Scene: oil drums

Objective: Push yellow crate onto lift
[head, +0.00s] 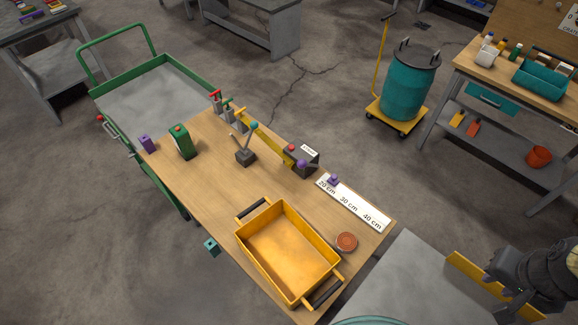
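The yellow crate (290,252) stands upright and empty on the near end of the wooden table (205,190). It has a dark handle at each end; one handle is close to the table's near edge. A narrow dark gap shows between table and platform. My gripper (503,292) is at the far lower right, over the platform side and well apart from the crate. Its fingers are too dark and small to judge.
A round reddish tin (347,242) and a white centimetre scale (352,203) lie beside the crate. A dark control box (301,159), levers (246,154) and a green can (181,142) stand farther back. A green cart (150,95) adjoins the table's far end. A teal drum (409,85) stands behind.

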